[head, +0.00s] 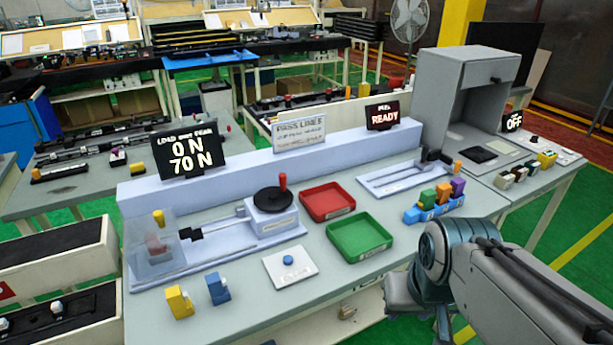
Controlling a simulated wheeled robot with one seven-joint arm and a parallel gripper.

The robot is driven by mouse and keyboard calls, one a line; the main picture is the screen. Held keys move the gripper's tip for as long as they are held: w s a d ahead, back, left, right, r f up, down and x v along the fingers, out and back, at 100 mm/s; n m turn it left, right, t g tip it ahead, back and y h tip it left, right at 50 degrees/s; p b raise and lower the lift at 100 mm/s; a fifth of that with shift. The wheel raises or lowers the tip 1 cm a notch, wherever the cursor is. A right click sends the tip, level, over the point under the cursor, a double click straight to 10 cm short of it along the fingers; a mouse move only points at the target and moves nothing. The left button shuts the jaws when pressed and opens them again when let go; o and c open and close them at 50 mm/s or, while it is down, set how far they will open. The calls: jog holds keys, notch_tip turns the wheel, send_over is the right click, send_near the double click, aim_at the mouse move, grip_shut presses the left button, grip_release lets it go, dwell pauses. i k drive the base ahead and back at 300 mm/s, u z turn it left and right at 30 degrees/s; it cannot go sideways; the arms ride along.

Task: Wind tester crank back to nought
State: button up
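The tester crank (272,200) is a black disc on a pale housing on the bench. Its red knob (283,182) stands upright at the disc's back right edge. A rod runs left from the housing to a clear guard (152,245) with a yellow-topped part inside. The load display (190,152) behind it reads 0 N above 70 N. My arm comes in from the right. My gripper (404,300) is at the bench's front right edge, well apart from the crank; its fingers are not clear, so I cannot tell whether it is open.
A red tray (327,188) and a green tray (386,238) lie right of the crank. A blue-button panel (288,260), yellow clip (178,300) and blue clip (217,288) are in front. A blue rack (434,209) holds coloured clips. A sign (382,115) reads READY.

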aim_at(269, 198)
jog(key=u, duration=0.25)
jog(key=i, duration=0.9)
jog(key=u, duration=0.75)
